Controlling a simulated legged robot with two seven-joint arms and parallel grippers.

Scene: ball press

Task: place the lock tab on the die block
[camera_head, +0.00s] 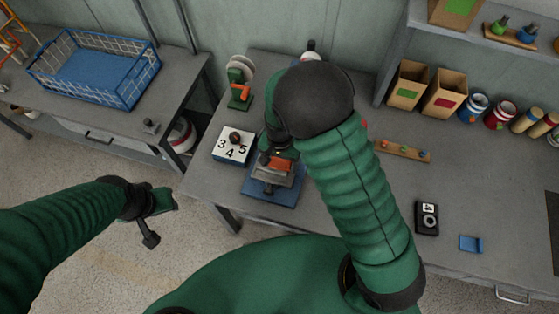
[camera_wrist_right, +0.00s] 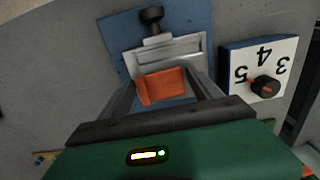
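An orange tab, which I take as the lock tab, (camera_wrist_right: 162,87) sits between the fingers of my right gripper (camera_wrist_right: 165,80) in the right wrist view; the fingers appear closed on its sides. It is just over a grey metal block (camera_wrist_right: 165,55), seemingly the die block, on a blue base plate (camera_wrist_right: 116,28). I cannot tell whether tab and block touch. In the head view the orange tab (camera_head: 280,163) shows above the blue base (camera_head: 275,195), while my right wrist hides much of this gripper. My left gripper (camera_head: 160,220) hangs off the table at the left, its opening unclear.
A white-topped box with numbers and a dark knob (camera_head: 233,145) stands close left of the press base. A green tool with an orange handle (camera_head: 240,85) is behind. A black device (camera_head: 427,218) and small blue piece (camera_head: 471,244) lie right. The table's front edge is near.

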